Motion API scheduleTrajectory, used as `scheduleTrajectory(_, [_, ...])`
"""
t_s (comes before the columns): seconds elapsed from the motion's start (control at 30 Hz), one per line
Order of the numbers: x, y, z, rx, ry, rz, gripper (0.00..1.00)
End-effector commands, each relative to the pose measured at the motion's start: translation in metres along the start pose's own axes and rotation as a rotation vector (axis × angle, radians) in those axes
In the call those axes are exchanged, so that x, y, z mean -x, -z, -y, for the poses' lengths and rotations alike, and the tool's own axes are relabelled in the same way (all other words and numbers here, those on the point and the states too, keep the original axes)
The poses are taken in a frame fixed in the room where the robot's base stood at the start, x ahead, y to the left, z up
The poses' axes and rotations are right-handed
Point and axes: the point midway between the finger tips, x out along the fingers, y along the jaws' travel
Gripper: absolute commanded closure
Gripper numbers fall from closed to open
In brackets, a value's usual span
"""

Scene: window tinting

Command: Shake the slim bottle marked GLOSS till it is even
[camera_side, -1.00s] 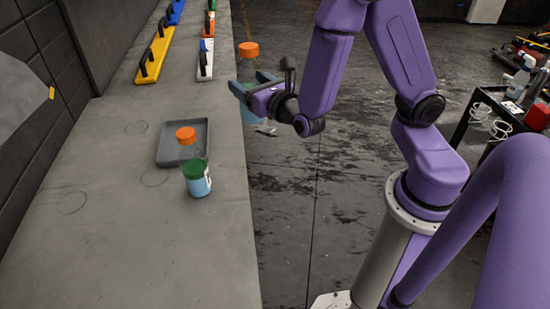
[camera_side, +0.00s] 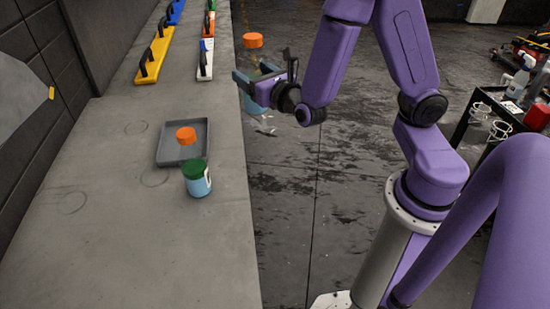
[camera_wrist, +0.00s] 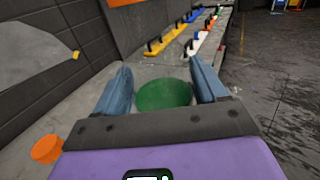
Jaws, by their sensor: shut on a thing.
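My gripper (camera_side: 254,76) is shut on a slim bottle with an orange cap (camera_side: 252,40), held upright or nearly so beside the bench's right edge. The bottle's bluish lower part (camera_side: 252,103) shows below the fingers. No marking on it can be read. In the wrist view my gripper's blue fingers (camera_wrist: 160,72) flank a dark green ellipse (camera_wrist: 163,95); I cannot tell whether it is the bottle's contents. An orange patch at that view's top edge is cut off.
A green-lidded jar (camera_side: 197,180) stands on the bench (camera_side: 110,230). Behind it, a grey tray (camera_side: 204,128) bears an orange-capped thing (camera_side: 186,135). Coloured handled tools, one yellow (camera_side: 155,55), lie farther back. A black cart (camera_side: 462,128) stands at right. The near bench is clear.

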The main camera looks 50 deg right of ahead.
Motion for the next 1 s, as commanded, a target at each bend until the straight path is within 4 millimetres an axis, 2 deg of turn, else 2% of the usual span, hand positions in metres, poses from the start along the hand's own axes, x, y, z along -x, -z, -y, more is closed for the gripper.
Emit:
scheduleTrajectory(0.03, [0.0,0.01,0.0,0.005,0.0,-0.001,0.67])
scheduleTrajectory(0.13, [0.0,0.01,0.0,-0.004,-0.001,0.004,0.67])
scheduleTrajectory(0.5, [0.0,-0.062,0.0,-0.013,0.0,0.007,0.67])
scheduleTrajectory(0.6, [0.0,-0.071,0.0,-0.005,-0.003,0.003,0.67])
scheduleTrajectory(0.67, [0.0,-0.065,-0.001,0.003,-0.002,-0.001,0.67])
scheduleTrajectory(1.0, [0.0,0.002,0.0,0.007,0.0,-0.002,0.67])
